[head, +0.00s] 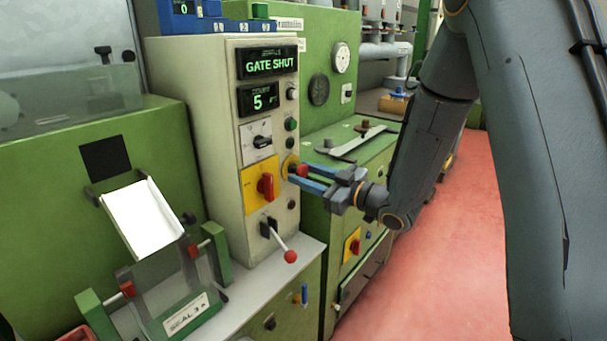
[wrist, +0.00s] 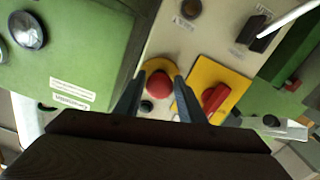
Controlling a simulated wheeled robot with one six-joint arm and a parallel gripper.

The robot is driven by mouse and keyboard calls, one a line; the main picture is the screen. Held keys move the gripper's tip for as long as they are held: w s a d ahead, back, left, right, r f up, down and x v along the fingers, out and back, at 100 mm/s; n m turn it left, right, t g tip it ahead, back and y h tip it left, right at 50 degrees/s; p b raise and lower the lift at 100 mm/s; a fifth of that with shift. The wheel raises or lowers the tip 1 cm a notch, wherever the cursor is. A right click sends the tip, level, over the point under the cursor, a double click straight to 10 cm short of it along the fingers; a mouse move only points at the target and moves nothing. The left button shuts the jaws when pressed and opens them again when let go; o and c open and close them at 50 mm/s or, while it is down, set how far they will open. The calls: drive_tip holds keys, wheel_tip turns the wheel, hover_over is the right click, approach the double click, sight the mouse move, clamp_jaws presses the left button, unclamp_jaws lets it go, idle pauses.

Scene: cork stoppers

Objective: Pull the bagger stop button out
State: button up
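The stop button is a red round knob (head: 302,170) on a yellow ring, on the narrow face of a cream control column (head: 219,150). In the wrist view the red button (wrist: 159,84) sits between the two fingertips. My gripper (head: 298,175) reaches the column from the right with its blue fingers on either side of the button. The fingers stand apart in the wrist view (wrist: 157,88); I cannot tell whether they touch the button. Whether the button is pressed in or out is not clear.
A red rotary switch (head: 266,186) on a yellow plate is close beside the button. A lever with a red ball (head: 290,256) sticks out below. Displays read "GATE SHUT" (head: 270,62) and "5" (head: 258,100). A green machine (head: 350,150) stands behind. Red floor (head: 450,240) is open at right.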

drive_tip(key=shift+o, duration=1.3)
drive_tip(key=shift+d, duration=0.1)
drive_tip(key=v, duration=0.7)
drive_tip(key=shift+s+d, duration=0.25)
drive_tip(key=shift+w, duration=0.1)
